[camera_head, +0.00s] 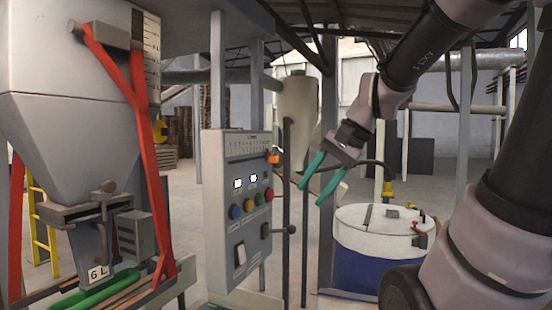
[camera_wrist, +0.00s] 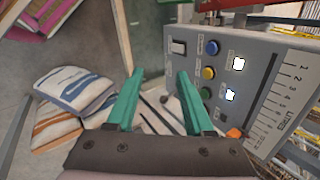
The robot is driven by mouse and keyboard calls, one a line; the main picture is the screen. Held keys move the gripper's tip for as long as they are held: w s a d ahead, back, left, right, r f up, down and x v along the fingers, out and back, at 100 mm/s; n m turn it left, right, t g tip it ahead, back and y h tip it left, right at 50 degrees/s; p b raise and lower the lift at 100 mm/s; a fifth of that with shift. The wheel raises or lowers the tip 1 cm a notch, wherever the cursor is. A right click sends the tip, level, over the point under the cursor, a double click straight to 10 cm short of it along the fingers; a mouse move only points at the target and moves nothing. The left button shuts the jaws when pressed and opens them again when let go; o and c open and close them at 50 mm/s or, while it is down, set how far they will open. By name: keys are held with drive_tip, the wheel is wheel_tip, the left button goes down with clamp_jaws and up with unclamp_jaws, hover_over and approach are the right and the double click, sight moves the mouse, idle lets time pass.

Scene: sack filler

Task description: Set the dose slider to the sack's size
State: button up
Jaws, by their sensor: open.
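The dose slider's orange knob (camera_head: 273,157) is at the right edge of the grey control panel (camera_head: 226,245), beside the printed scale (camera_head: 245,146). In the wrist view the orange knob (camera_wrist: 234,133) is partly cut off behind my right finger's base, and the numbered litre scale (camera_wrist: 285,105) shows at right. I cannot read the knob's setting. A "6 L" label (camera_head: 98,272) hangs under the hopper spout, above a green rolled shape (camera_head: 100,290); I cannot tell whether that is the sack. My gripper (camera_head: 311,195) is open and empty, right of the panel and apart from the knob.
Coloured buttons (camera_head: 250,205), lit displays and a lever (camera_head: 285,230) are on the panel. A white-lidded blue drum (camera_head: 375,250) stands right of my gripper. Striped filled sacks (camera_wrist: 75,90) lie on the floor in the wrist view. The grey hopper (camera_head: 65,130) with red bars is at left.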

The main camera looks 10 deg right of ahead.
drive_tip(key=w+a+r+m+y, duration=0.1)
drive_tip(key=w+a+m+y, duration=0.1)
drive_tip(key=w+m+y, duration=0.5)
drive_tip(key=m+t+y, duration=0.2)
drive_tip(key=m+t, duration=0.5)
drive_tip(key=m, duration=0.2)
approach(272, 158)
drive_tip(key=x, duration=0.8)
drive_tip(key=shift+w+d, duration=0.35)
drive_tip(key=shift+r, duration=0.1)
clamp_jaws()
